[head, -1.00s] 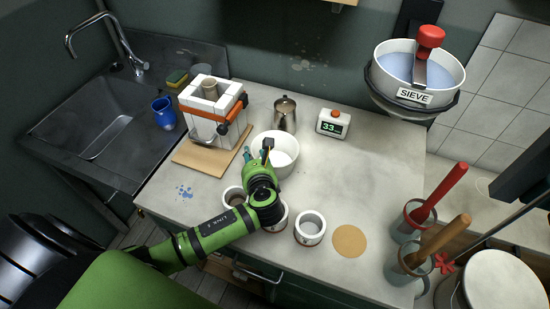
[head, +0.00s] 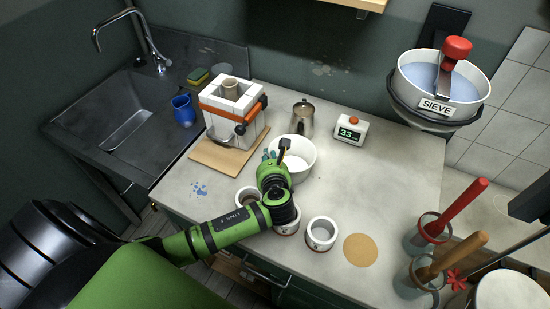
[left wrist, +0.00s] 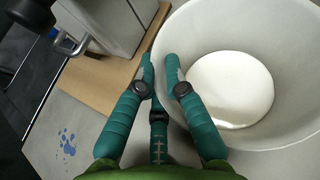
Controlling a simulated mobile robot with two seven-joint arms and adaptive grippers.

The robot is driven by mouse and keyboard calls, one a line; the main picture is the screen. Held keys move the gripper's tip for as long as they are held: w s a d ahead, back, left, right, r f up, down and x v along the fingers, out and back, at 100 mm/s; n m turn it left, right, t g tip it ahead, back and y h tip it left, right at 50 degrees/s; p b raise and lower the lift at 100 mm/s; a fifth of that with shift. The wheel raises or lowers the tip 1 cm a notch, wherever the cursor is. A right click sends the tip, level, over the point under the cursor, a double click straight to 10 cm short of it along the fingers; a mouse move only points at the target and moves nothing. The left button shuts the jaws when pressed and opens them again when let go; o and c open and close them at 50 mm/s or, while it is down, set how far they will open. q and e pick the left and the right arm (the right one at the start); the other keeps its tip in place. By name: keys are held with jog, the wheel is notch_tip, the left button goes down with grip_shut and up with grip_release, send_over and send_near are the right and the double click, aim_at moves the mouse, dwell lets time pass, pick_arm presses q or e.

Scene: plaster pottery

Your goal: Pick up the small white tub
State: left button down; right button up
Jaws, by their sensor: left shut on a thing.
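The small white tub (head: 303,151) stands on the worktop near the middle in the head view. It is round and open, and its wide bowl fills the right of the left wrist view (left wrist: 285,50), with a bright white round patch inside. My left gripper (head: 273,157) is at the tub's left rim. In the left wrist view its teal fingers (left wrist: 160,75) straddle the tub's wall, one outside and one inside, shut on it. My left forearm and wrist hide part of the tub's near side in the head view. My right gripper is not in view.
A white strapped block mould (head: 235,112) on a wooden board (head: 212,157) stands close left. A metal jug (head: 303,117) and a timer (head: 350,130) stand behind. White cups (head: 321,233) line the front edge. A sieve bucket (head: 440,90) hangs at right.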

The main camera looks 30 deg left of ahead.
pick_arm(q)
jog(key=shift+r, duration=0.9)
notch_tip(320, 180, up, 2)
jog(key=shift+w+d+r+b, duration=0.45)
jog(key=shift+d+r, duration=0.7)
jog(key=shift+d, duration=0.75)
jog(key=shift+w+d+r+b, duration=0.25)
jog(key=shift+d+r+b, duration=0.4)
jog(key=shift+d+r, duration=0.9)
jog(key=shift+w+d+r+b, duration=0.35)
jog(key=shift+d+r+b, duration=0.35)
jog(key=shift+d, duration=1.5)
jog(key=shift+r, duration=0.15)
